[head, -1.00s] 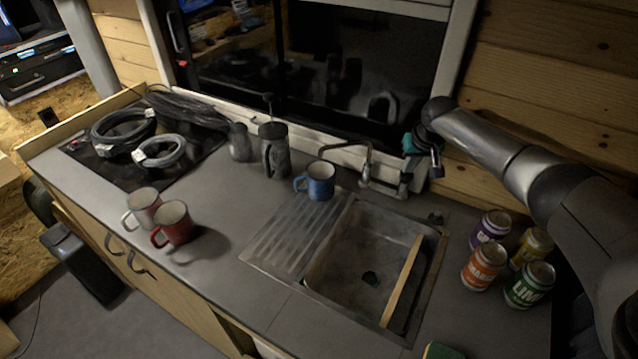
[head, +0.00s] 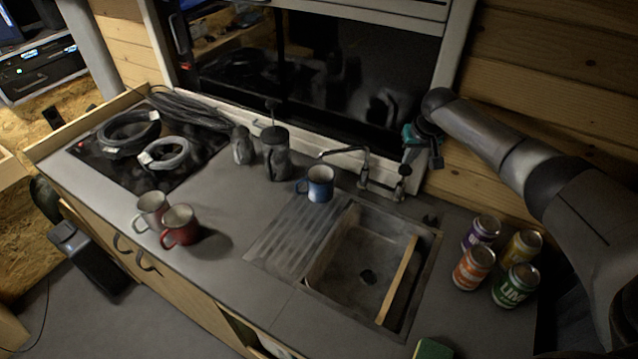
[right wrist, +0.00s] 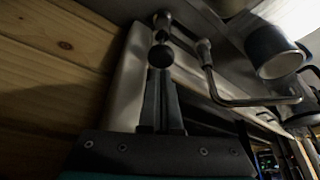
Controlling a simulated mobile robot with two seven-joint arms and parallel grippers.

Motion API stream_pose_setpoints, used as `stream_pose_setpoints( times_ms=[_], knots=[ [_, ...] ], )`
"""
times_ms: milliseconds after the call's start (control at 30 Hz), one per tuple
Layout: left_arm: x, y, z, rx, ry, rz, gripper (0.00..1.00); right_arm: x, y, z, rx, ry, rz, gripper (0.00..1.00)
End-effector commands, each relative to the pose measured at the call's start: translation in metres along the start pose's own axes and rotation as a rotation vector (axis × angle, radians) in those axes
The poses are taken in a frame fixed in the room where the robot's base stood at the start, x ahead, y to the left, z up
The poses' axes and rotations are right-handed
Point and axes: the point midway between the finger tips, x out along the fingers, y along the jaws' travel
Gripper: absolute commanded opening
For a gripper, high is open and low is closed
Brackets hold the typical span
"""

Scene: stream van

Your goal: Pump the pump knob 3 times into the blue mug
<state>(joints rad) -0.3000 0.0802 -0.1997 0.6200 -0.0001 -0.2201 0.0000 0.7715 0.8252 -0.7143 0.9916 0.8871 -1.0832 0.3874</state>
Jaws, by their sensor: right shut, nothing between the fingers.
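The pump knob (head: 404,171) is a small dark ball on a short post at the back right of the sink. It also shows in the right wrist view (right wrist: 160,56), right at my fingertips; I cannot tell whether they touch it. My right gripper (head: 408,158) is above the knob with its fingers shut and empty; the fingers also show in the right wrist view (right wrist: 160,78). The blue mug (head: 320,184) stands upright at the back of the drainboard. The thin curved spout (head: 343,152) reaches left over the mug. My left gripper is not in view.
The sink (head: 368,250) has a wooden strip across it. Several cans (head: 474,268) stand at the right. A red mug (head: 180,226) and a white mug (head: 151,207) stand at the left. Behind them are a dark press (head: 276,155) and coiled cables (head: 165,152).

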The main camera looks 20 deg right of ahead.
Motion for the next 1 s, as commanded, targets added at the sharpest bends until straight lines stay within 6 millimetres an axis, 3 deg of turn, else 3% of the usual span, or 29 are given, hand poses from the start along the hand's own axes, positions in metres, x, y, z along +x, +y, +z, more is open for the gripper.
stream_pose_setpoints(
  times_ms=[567,1000],
  knots=[
    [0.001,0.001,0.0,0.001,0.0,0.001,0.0,0.002,0.0,0.0,0.0,0.001,-0.001,0.0],
    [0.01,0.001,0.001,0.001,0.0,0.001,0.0,0.015,0.0,0.006,0.0,0.001,-0.001,0.0]
  ],
)
